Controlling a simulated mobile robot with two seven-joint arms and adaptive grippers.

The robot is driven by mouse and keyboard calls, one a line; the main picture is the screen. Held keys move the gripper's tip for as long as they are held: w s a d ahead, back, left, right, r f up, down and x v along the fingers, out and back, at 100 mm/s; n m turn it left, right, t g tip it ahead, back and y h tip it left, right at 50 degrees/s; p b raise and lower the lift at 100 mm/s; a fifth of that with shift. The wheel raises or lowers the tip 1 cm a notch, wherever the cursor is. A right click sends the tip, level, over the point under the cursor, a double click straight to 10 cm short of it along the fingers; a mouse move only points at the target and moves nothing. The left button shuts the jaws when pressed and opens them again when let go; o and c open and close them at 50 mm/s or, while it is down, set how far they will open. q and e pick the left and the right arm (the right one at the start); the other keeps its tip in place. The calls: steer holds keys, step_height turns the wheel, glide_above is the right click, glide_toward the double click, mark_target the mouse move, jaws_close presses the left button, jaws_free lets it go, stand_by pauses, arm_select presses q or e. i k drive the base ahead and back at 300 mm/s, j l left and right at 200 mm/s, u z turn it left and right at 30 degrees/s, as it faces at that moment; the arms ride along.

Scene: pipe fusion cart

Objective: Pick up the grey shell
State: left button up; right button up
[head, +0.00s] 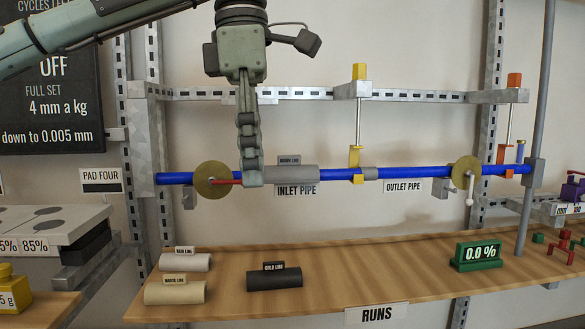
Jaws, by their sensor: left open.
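A mid-grey half-round shell (292,174) with a small dark label plate on top sits at the blue inlet pipe (390,173), above the INLET PIPE sign. My left gripper (252,178) points down at the shell's left end, in front of the pipe. Its fingers are seen edge-on and overlap in the picture; it is open, and I cannot tell whether it touches the shell. On the wooden shelf lie a pale grey shell (185,263), a beige shell (175,293) and a dark grey shell (275,278), each with a label plate. My right gripper is not in view.
The pipe runs along a metal rack with brass discs (212,180) at both ends and a yellow clamp (356,160) mid-span. A green 0.0 % display (478,256) stands on the shelf's right. The shelf (370,270) is clear between display and shells.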

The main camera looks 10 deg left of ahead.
mark_target(289, 169)
steer(key=i, duration=1.25)
